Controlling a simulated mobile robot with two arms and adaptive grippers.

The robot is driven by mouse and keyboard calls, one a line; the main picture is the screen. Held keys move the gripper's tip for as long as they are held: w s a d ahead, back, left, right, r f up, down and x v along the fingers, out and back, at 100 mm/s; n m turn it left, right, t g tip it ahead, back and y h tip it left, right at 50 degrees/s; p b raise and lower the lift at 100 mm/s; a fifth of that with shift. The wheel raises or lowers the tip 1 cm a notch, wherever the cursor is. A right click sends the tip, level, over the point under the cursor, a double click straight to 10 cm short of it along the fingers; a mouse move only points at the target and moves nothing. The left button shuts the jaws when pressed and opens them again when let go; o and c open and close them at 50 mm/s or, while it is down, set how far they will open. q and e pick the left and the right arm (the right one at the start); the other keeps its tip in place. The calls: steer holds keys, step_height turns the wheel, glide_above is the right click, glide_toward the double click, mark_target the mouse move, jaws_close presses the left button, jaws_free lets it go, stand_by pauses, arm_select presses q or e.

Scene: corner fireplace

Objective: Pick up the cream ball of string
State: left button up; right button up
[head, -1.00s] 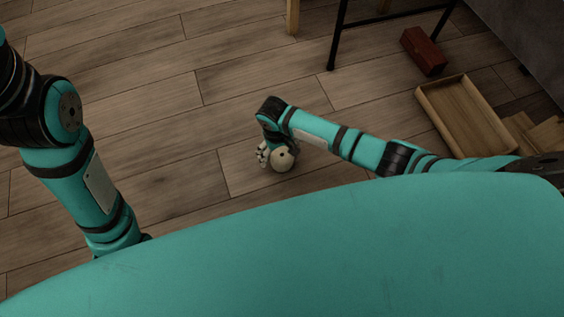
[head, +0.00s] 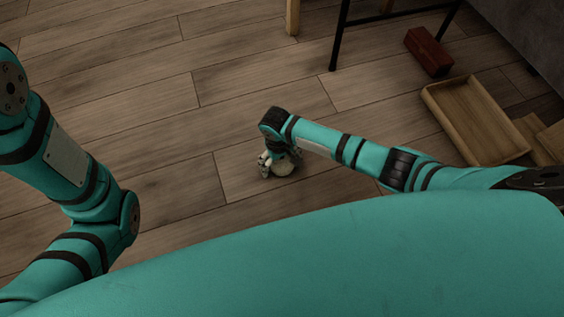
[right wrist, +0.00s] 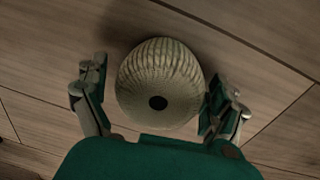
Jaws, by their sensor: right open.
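The cream ball of string (head: 284,169) is on the wooden floor, partly hidden by my right gripper in the head view. In the right wrist view the ball (right wrist: 160,82) is round and ribbed, with a dark round hole facing the camera. My right gripper (head: 272,166) is open around it. In the right wrist view its fingers (right wrist: 155,110) stand on both sides of the ball; the right finger is close to it or touching, and a small gap shows on the left. My left arm shows at the left of the head view, but its gripper is out of sight.
A shallow wooden tray (head: 474,122) lies on the floor at the right, with a dark red box (head: 429,51) behind it. Thin furniture legs (head: 340,35) stand at the top. The floor left of the ball is clear.

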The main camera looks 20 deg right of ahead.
steer(key=shift+c, duration=0.4)
steer(key=c, duration=1.2)
